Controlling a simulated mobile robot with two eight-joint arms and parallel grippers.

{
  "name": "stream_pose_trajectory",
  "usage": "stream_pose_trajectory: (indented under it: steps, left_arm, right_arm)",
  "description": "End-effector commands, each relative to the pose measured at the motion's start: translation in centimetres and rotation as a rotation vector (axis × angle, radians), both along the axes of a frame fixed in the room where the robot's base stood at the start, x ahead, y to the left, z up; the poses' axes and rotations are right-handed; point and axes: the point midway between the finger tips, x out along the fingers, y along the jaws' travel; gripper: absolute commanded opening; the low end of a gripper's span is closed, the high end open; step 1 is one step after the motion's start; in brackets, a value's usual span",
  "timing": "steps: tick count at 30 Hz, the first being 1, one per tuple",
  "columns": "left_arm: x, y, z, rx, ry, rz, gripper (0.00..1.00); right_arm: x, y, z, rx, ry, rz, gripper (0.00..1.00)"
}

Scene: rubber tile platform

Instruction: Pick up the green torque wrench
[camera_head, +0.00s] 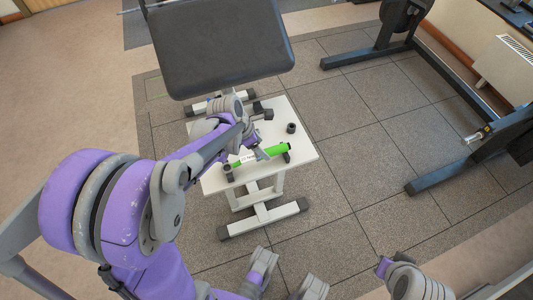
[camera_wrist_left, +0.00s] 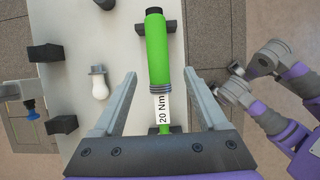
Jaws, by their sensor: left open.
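The green torque wrench (camera_head: 271,152) lies on a small white table (camera_head: 305,148). In the left wrist view the wrench (camera_wrist_left: 157,50) has a green handle with a black end cap, a grey ringed collar and a white "20 Nm" label. A black block sits under its cap end. My left gripper (camera_wrist_left: 158,88) is open, with one finger on each side of the wrench and gaps to both. In the head view my left gripper (camera_head: 255,148) is over the table, partly hidden by its own arm. The wrench's far end is hidden behind the gripper body.
Black blocks (camera_wrist_left: 45,53) and a white bulb-shaped object (camera_wrist_left: 99,85) are on the table left of the wrench in the wrist view. A dark cylinder (camera_head: 291,128) stands near the table's right side. A large black padded board (camera_head: 220,45) rises behind the table. Black equipment frames stand right.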

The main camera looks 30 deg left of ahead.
Motion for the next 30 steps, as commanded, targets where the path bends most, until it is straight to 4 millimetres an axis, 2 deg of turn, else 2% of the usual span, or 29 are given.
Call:
stream_pose_trajectory:
  steps: [3,7,17,30]
  left_arm:
    - [0.4,-0.1,-2.1,0.001,0.001,-0.001,0.75]
    - [0.9,-0.5,-3.7,0.001,0.001,-0.002,0.75]
    - [1.1,-0.7,-4.3,0.001,0.001,-0.001,0.75]
    - [1.1,-0.7,-4.3,0.001,0.000,-0.002,0.00]
  right_arm:
    - [0.0,0.0,-0.8,0.000,0.003,0.000,0.00]
    - [0.0,0.0,-1.3,0.000,0.004,0.000,0.00]
    - [0.0,0.0,-1.4,0.000,0.005,0.000,0.00]
    - [0.0,0.0,-1.4,0.000,0.005,0.000,0.00]
